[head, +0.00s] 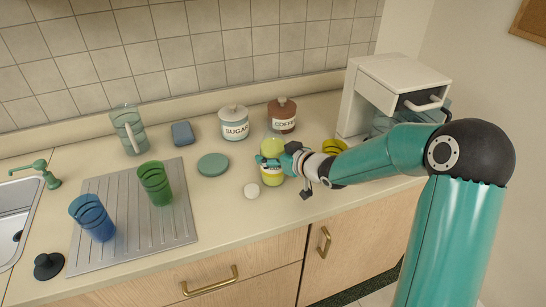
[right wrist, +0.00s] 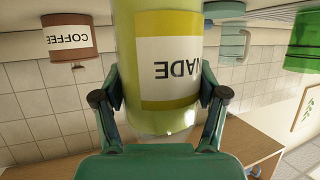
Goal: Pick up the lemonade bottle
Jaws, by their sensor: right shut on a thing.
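The lemonade bottle (head: 272,178) is yellow-green with a yellow-edged pale label, and it is near the middle of the counter in the head view. My right gripper (head: 280,161) reaches it from the right and is shut on it, with its fingers on either side. In the right wrist view, which is upside down, the bottle (right wrist: 160,30) fills the middle between the fingers of my right gripper (right wrist: 163,93), and its label reads "ADE" in part. I cannot tell whether its base touches the counter. My left gripper is not in view.
Behind the bottle stand a sugar jar (head: 234,124) and a coffee jar (head: 282,117). A white round piece (head: 251,190) and a green disc (head: 213,165) lie left of it. A green cup (head: 155,184) and blue cup (head: 92,218) stand on the drainboard (head: 178,228). A white machine (head: 392,76) is at right.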

